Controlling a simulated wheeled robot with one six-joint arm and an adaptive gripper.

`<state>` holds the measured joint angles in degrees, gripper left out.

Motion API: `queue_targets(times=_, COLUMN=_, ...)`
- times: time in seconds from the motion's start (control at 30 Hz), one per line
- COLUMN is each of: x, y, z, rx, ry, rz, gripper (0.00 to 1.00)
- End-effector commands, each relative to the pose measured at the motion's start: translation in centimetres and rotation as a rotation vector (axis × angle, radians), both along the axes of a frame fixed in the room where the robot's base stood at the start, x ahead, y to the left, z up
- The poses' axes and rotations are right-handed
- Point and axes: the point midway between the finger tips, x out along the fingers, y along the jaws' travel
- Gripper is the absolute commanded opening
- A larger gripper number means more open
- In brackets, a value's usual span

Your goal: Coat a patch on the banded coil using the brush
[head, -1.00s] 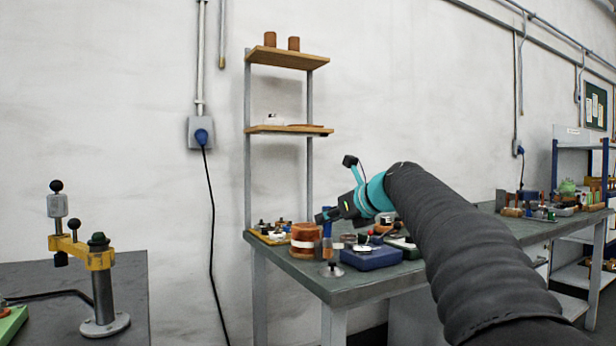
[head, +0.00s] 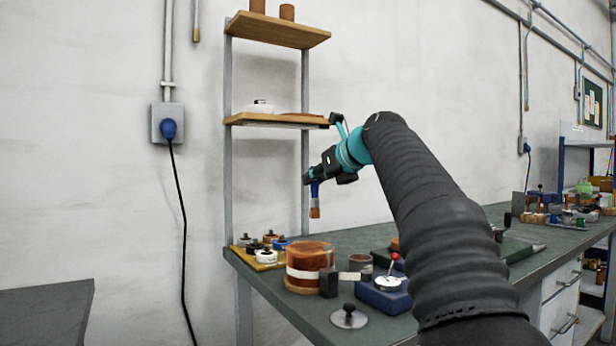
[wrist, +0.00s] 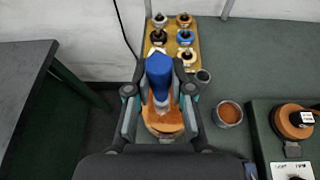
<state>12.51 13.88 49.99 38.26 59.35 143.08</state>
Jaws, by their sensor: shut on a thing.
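The banded coil (head: 308,256), a copper-brown drum with a white band, stands on the bench near its left end. In the wrist view the coil (wrist: 163,125) is partly hidden behind the brush and my fingers. My gripper (head: 312,179) is shut on the brush (head: 315,200), which has a blue handle and a pale brown tip. The brush hangs nearly upright, tip down, with a clear gap above the coil in the head view. The blue handle (wrist: 159,70) sits between my fingertips in the wrist view.
A pot with orange-brown contents (wrist: 228,113) stands right of the coil in the wrist view. A yellow tray of knobbed pieces (head: 263,258) lies behind the coil. A round lid (head: 348,317) and a blue box with a red-tipped lever (head: 386,292) are nearby. A shelf (head: 275,119) rises behind.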

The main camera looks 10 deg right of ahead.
Motion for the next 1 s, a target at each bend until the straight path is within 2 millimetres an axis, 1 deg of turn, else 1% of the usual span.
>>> queue_targets(times=0.17, x=-0.1, y=0.3, z=-0.2, rx=0.001, ry=-0.001, rz=0.004, gripper=0.00)
queue_targets(times=0.27, x=0.0, y=0.4, z=-0.8, rx=0.000, ry=0.000, rz=0.006, gripper=0.00)
queue_targets(times=0.73, x=-0.1, y=-0.1, z=-5.0, rx=0.001, ry=0.001, rz=-0.002, gripper=0.00)
queue_targets(times=1.0, x=0.0, y=-0.2, z=-7.9, rx=0.001, ry=0.000, rz=-0.003, gripper=0.00)
